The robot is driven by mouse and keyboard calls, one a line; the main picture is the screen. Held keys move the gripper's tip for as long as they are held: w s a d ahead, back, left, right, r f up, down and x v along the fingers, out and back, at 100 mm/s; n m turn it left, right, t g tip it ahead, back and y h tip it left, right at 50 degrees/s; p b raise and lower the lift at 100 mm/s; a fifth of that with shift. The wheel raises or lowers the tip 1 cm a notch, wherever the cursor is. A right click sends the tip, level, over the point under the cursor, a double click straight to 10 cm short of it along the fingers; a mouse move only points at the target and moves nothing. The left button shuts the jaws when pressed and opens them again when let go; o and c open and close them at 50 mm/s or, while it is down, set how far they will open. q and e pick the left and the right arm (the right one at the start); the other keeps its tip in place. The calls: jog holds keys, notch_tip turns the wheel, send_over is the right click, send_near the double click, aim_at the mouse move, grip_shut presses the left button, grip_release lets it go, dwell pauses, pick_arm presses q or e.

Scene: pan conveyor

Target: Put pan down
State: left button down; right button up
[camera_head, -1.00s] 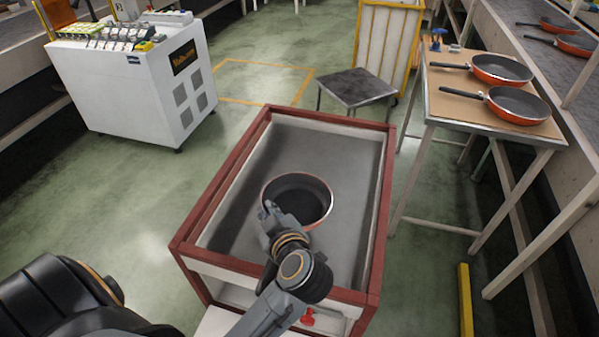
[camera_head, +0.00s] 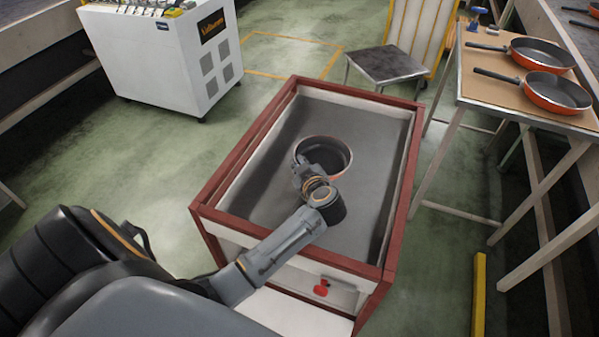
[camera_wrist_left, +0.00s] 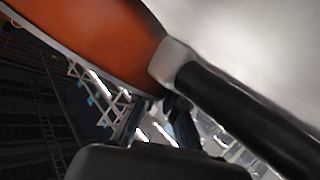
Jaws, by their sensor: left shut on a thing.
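A pan (camera_head: 335,149) with a dark inside and an orange-red rim is over the grey floor of a red-framed cart (camera_head: 401,195) in the head view. My left gripper (camera_head: 306,168) is at the pan's near left side, shut on it. The gripper and wrist hide the handle there. In the left wrist view the pan's orange outer side (camera_wrist_left: 95,35) fills the upper left, and its black handle (camera_wrist_left: 235,105) runs to the lower right. I cannot tell whether the pan touches the cart floor. My right gripper is not in view.
The cart's raised red rim surrounds the pan, with bare grey floor around it. Two orange pans (camera_head: 555,92) lie on a side table (camera_head: 480,88) at right. A small dark table (camera_head: 390,65) stands behind the cart, and a white cabinet (camera_head: 150,55) at back left.

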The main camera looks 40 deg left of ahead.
pick_arm(q)
notch_tip(320, 180, down, 3)
jog(key=shift+r, duration=0.1)
jog(key=c, duration=1.5)
grip_release()
jog(key=v, duration=1.2)
jog(key=shift+r+p, duration=0.1)
jog(key=shift+p, duration=0.2)
